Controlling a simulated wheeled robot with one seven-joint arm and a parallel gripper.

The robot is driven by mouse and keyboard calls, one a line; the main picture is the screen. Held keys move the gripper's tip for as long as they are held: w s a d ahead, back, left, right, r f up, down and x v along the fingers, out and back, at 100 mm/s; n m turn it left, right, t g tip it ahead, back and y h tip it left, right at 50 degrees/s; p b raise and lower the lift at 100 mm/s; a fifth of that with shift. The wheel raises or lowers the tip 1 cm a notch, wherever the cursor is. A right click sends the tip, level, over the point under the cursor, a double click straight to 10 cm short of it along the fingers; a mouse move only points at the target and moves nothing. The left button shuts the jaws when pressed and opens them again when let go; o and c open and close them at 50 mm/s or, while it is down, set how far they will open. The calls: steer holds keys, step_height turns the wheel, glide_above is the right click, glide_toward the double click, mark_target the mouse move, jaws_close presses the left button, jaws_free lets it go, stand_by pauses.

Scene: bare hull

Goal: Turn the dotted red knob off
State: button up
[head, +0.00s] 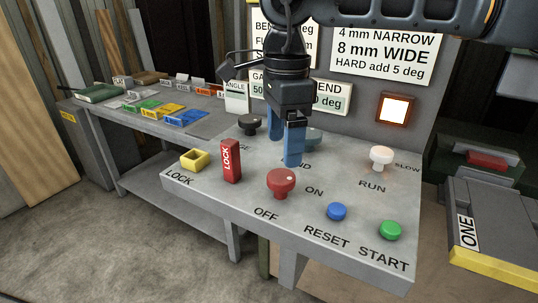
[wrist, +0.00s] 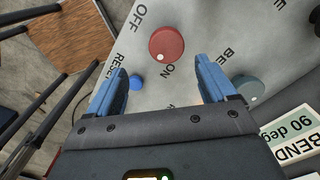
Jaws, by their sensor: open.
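The red knob (head: 281,182) stands on the grey sloping panel (head: 220,195), between the printed words OFF and ON. Its white dot is on the right side, toward ON. In the wrist view the red knob (wrist: 166,44) lies ahead of the fingers, with its dot on the edge by ON. My gripper (head: 285,150) points down above the panel, behind the knob in the head view. Its two blue fingers are apart and nothing shows between them. In the wrist view my gripper (wrist: 160,68) is open, with the knob beyond the fingertips, apparently untouched.
A grey knob (head: 312,137), a black knob (head: 249,124) and a white knob (head: 381,157) stand on the panel. A blue button (head: 336,211) and a green button (head: 390,230) sit in front. A red LOCK block (head: 231,161) and yellow socket (head: 194,160) are at left.

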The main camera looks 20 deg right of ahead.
mark_target(281, 175)
steer(key=shift+w+d, duration=0.15)
steer(key=shift+w, duration=0.2)
steer(key=shift+w+f, duration=0.15)
steer(key=shift+f, duration=0.15)
steer(key=shift+f+p, duration=0.75)
steer(key=shift+f, duration=2.8)
steer(key=c, duration=1.1)
steer(key=shift+o, duration=0.2)
